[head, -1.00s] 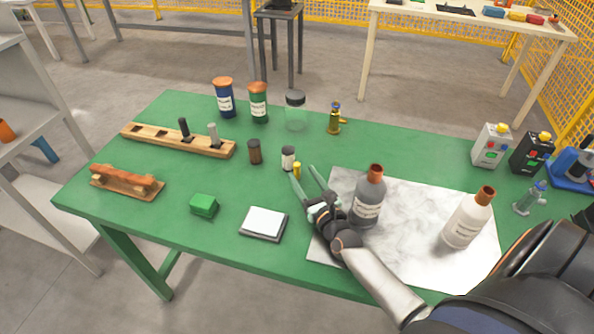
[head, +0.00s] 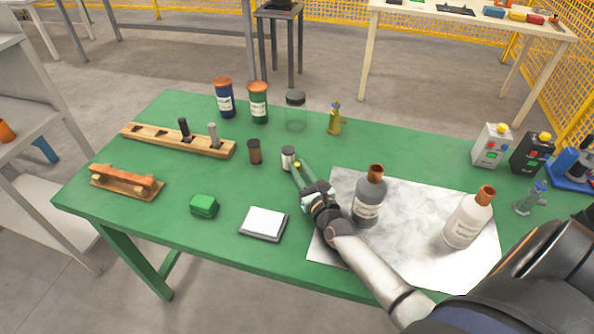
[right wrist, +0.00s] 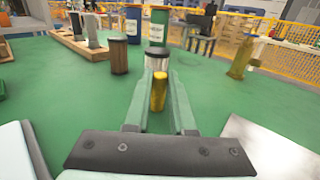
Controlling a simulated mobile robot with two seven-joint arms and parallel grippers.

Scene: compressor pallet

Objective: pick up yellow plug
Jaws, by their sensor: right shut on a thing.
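The yellow plug (right wrist: 159,92) is a small upright yellow cylinder. In the right wrist view it stands between the two green fingers of my right gripper (right wrist: 160,100), which are shut on it. In the head view my right gripper (head: 298,170) reaches in from the lower right, and only a bit of the yellow plug (head: 297,165) shows at the fingertips. A small pale jar with a dark lid (head: 288,157) stands just beyond the plug. I cannot tell whether the plug touches the table. My left gripper is not in view.
A brown jar (head: 255,151) stands left of the pale jar. A grey bottle (head: 369,196) stands close right of my right gripper on a marbled sheet (head: 405,245), with a white bottle (head: 467,218) farther right. A white-topped pad (head: 263,222) and green block (head: 204,205) lie at the front.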

